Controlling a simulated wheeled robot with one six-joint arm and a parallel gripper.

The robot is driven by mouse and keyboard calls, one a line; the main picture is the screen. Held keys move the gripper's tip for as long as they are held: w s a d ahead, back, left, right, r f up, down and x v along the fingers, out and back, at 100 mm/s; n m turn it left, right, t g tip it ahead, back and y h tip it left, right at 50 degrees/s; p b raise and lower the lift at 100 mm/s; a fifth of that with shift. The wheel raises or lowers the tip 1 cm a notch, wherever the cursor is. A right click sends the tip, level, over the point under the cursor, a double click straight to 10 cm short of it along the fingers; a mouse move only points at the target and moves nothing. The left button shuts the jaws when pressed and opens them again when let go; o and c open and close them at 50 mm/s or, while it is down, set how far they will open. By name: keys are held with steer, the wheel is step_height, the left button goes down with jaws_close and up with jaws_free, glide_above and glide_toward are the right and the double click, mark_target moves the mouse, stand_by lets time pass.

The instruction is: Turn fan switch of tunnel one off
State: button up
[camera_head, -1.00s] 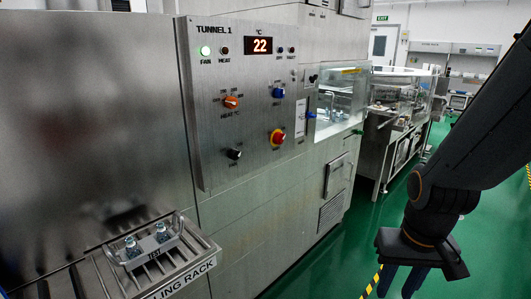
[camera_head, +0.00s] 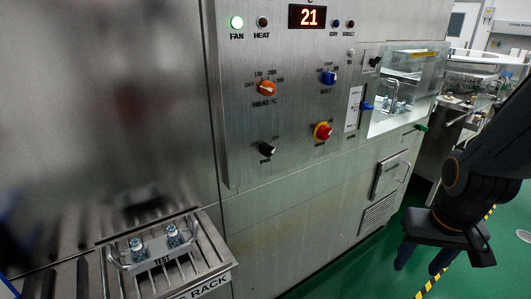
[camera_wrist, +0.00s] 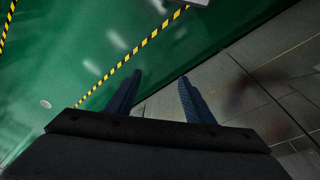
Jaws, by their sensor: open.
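The Tunnel 1 control panel (camera_head: 240,140) stands in front of me in the head view. The fan switch (camera_head: 267,149) is a black knob low on the panel, with a small pale mark on its right side. My gripper (camera_head: 420,262) hangs at the lower right, pointing down, well to the right of the switch. In the wrist view its two blue fingers (camera_wrist: 157,95) are apart with nothing between them; only floor and the machine's side show beyond.
An orange heat knob (camera_head: 266,88), a blue knob (camera_head: 328,78) and a red-yellow knob (camera_head: 323,131) surround the switch. A cooling rack (camera_head: 215,262) with a small test tray juts out at lower left. Green floor (camera_head: 335,284) is open at lower right.

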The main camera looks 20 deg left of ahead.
steer(key=w+a+n+t+y, duration=0.15)
steer(key=w+a+t, duration=0.35)
steer(key=w, duration=0.8)
steer(key=n+t+y+p, duration=0.35)
steer(key=n+y, duration=0.35)
steer(key=y, duration=0.6)
glide_toward(272, 154)
steer(key=a, duration=0.1)
steer(key=p+x, duration=0.2)
steer(key=x, duration=0.5)
steer(key=shift+w+a, duration=0.15)
steer(key=shift+w, duration=0.35)
steer(key=c, duration=1)
steer(key=shift+c, duration=0.2)
